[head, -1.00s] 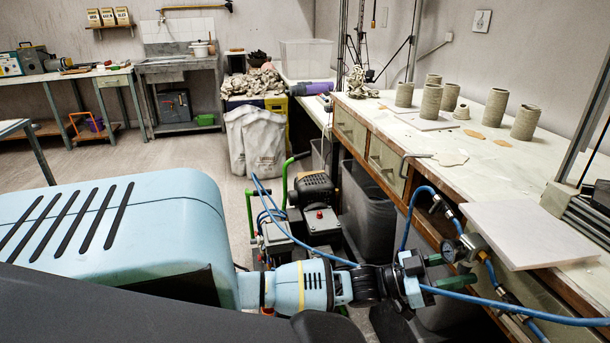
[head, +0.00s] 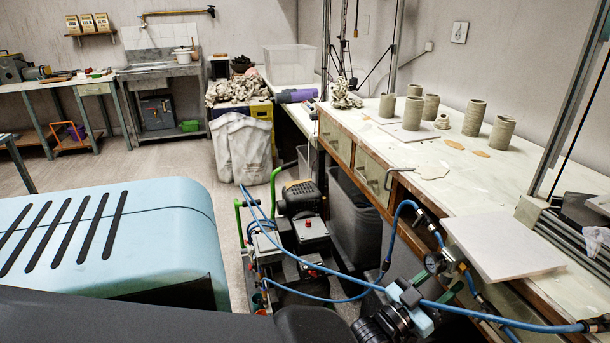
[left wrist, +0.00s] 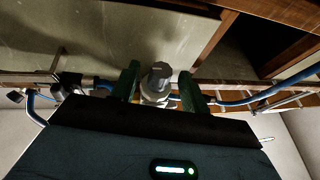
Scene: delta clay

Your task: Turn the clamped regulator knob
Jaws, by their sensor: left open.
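The regulator with its round gauge (head: 435,262) is clamped at the front edge of the right-hand bench. In the left wrist view its grey faceted knob (left wrist: 159,74) sits above a pale collar, between the green fingers of my left gripper (left wrist: 160,86). The fingers stand apart, with a visible gap on each side of the knob. In the head view my left gripper (head: 436,286) is just below the gauge, and the knob cannot be made out there. My right gripper is not in view.
A blue hose (head: 520,320) passes across my left gripper in the head view. A pale board (head: 500,248) overhangs the bench edge beside the regulator. A compressor (head: 300,225) stands on the floor to the left. Several clay cylinders (head: 472,118) stand on the bench.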

